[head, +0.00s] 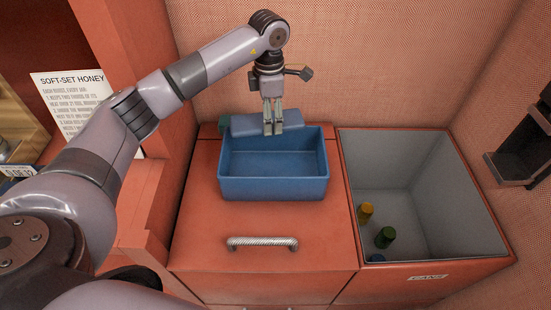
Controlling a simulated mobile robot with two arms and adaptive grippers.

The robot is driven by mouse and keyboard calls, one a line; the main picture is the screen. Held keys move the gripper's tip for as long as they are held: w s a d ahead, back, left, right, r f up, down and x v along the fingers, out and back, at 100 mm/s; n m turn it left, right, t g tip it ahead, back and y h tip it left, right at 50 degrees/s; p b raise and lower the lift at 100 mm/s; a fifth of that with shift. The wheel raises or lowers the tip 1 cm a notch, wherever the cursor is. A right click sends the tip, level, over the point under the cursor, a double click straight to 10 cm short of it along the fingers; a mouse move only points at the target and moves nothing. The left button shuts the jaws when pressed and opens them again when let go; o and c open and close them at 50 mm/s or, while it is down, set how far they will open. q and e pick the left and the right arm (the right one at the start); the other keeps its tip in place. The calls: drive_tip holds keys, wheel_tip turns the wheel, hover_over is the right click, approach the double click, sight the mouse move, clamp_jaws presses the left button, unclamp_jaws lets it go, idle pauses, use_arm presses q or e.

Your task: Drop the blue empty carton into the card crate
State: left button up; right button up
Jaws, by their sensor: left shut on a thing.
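A slate-blue carton (248,124) lies sideways at the back rim of the open blue crate, with a teal piece at its left end. My left gripper (273,128) points down and is shut on the carton; the fingers cover part of it. The blue crate (272,188) stands on a red cabinet top, and its visible inside is empty. It carries no readable label, so I cannot confirm that it is the card crate. I cannot tell whether the carton touches the crate's rim. My right gripper is out of view.
Right of the crate is a deep open grey bin (400,200) labelled CANS, with a yellow and a green item inside. A metal handle (262,243) is in front of the crate. A honey notice (72,102) is at left. A dark bracket (520,150) juts from the right wall.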

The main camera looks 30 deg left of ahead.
use_arm(q)
drive_tip(key=f+b, duration=0.1)
drive_tip(key=s+f, duration=0.1)
drive_tip(key=shift+s+f+b, duration=0.1)
drive_tip(key=shift+f+b, duration=0.2)
drive_tip(key=shift+b, duration=0.1)
drive_tip(key=f, duration=0.1)
drive_tip(key=f+b, duration=0.1)
drive_tip(key=shift+w+f, duration=0.2)
drive_tip(key=shift+f, duration=0.2)
drive_tip(key=o, duration=1.2)
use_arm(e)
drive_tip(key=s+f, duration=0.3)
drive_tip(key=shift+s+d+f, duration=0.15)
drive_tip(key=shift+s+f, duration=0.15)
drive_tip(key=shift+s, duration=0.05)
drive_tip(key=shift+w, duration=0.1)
